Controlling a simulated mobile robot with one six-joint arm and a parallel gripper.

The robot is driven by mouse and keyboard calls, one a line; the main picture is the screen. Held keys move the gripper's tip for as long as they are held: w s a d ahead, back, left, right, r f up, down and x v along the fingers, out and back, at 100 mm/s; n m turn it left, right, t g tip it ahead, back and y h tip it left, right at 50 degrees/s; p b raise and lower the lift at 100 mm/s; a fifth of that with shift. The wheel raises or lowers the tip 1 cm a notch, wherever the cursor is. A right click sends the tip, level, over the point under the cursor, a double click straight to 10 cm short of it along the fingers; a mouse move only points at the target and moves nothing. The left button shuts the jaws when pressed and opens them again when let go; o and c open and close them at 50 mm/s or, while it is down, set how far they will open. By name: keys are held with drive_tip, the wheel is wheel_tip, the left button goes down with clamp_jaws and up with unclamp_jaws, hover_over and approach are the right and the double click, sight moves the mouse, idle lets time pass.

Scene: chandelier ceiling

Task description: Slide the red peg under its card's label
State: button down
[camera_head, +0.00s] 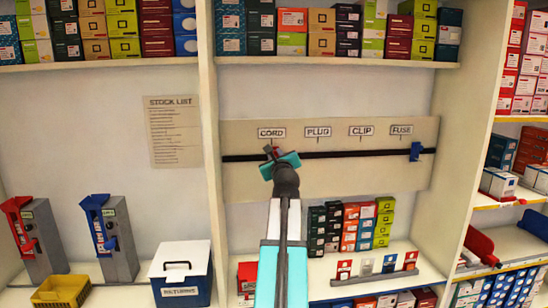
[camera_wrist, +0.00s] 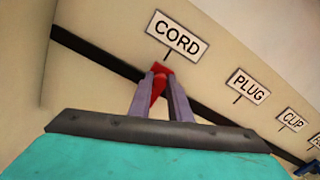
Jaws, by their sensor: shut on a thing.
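The red peg (camera_wrist: 159,84) sits on the dark rail (camera_wrist: 95,52) close below the CORD label (camera_wrist: 177,37). My gripper (camera_wrist: 162,92) is shut on it, one finger on each side. In the head view my gripper (camera_head: 271,152) is at the rail's left part, mostly hiding the peg. The PLUG (camera_head: 318,132), CLIP (camera_head: 361,131) and FUSE (camera_head: 401,130) labels are to the right along the board. A small row of cards (camera_head: 366,267) stands on the lower shelf; the leftmost card is red, and their writing is too small to read.
A blue peg (camera_head: 416,151) is on the rail just right of the FUSE label. The rail between my gripper and the blue peg is clear. Stacked boxes (camera_head: 350,226) stand on the lower shelf beneath the board (camera_head: 330,183). Shelf uprights flank the bay.

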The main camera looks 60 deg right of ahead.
drive_tip(key=c, duration=1.6)
unclamp_jaws()
drive_tip(key=shift+w+a, duration=0.1)
drive_tip(key=shift+c, duration=0.2)
drive_tip(key=shift+a, duration=0.15)
drive_tip(key=b+v, duration=0.5)
drive_tip(key=v, duration=0.8)
drive_tip(key=shift+s+a+b, duration=0.2)
drive_tip(key=shift+b, duration=0.1)
